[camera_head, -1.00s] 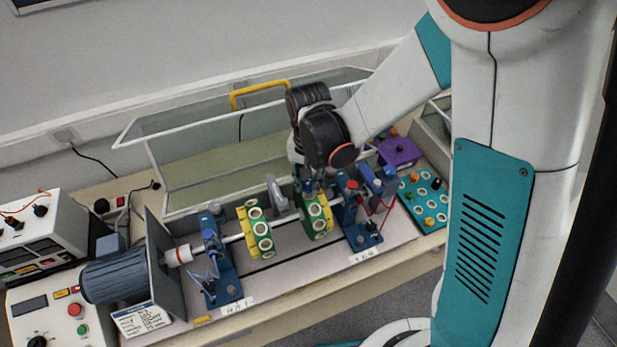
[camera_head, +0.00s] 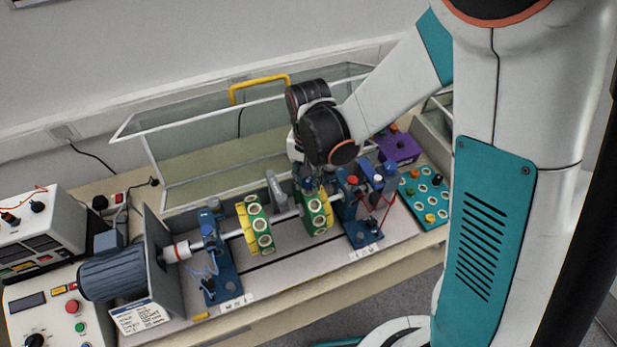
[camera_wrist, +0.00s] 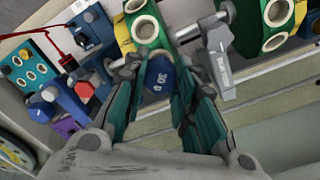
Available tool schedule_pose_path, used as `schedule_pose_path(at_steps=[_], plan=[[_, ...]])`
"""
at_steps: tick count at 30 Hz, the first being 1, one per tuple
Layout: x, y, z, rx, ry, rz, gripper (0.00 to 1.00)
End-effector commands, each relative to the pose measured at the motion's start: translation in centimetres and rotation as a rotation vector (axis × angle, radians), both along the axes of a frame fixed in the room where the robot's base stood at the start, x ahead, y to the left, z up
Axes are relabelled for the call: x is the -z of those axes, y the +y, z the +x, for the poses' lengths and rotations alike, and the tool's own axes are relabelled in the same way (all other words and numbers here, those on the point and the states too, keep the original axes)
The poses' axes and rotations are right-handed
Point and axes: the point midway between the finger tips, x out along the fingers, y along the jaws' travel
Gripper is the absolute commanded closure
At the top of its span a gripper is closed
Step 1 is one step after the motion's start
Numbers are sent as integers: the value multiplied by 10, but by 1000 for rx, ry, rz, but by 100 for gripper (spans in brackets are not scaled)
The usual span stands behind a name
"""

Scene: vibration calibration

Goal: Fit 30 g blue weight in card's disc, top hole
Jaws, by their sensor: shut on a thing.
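My gripper (camera_head: 313,180) points down at the top of the right green and yellow disc (camera_head: 317,213) on the shaft. In the wrist view its fingers (camera_wrist: 163,72) are shut on the blue weight (camera_wrist: 159,77), which reads 30. The weight is right at the rim of that disc (camera_wrist: 145,28), beside a white-ringed hole. I cannot tell whether its hidden lower end is in a hole. The left disc (camera_head: 257,228) stands apart on the same shaft. The card (camera_head: 140,316) lies by the motor; its text is too small to read.
A grey metal bracket (camera_wrist: 217,52) stands close beside the fingers. Blue bearing stands (camera_head: 218,275) flank the discs. A teal weight tray (camera_head: 425,190) and purple box (camera_head: 398,149) are at the right. The clear cover (camera_head: 200,150) with a yellow handle is behind.

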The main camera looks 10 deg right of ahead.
Motion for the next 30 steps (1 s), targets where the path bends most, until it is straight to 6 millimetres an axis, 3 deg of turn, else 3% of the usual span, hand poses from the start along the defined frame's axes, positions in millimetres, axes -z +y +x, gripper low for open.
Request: schedule_pose_path(at_steps=[30], plan=[[10, 0, 0, 0, 0, 0, 91]])
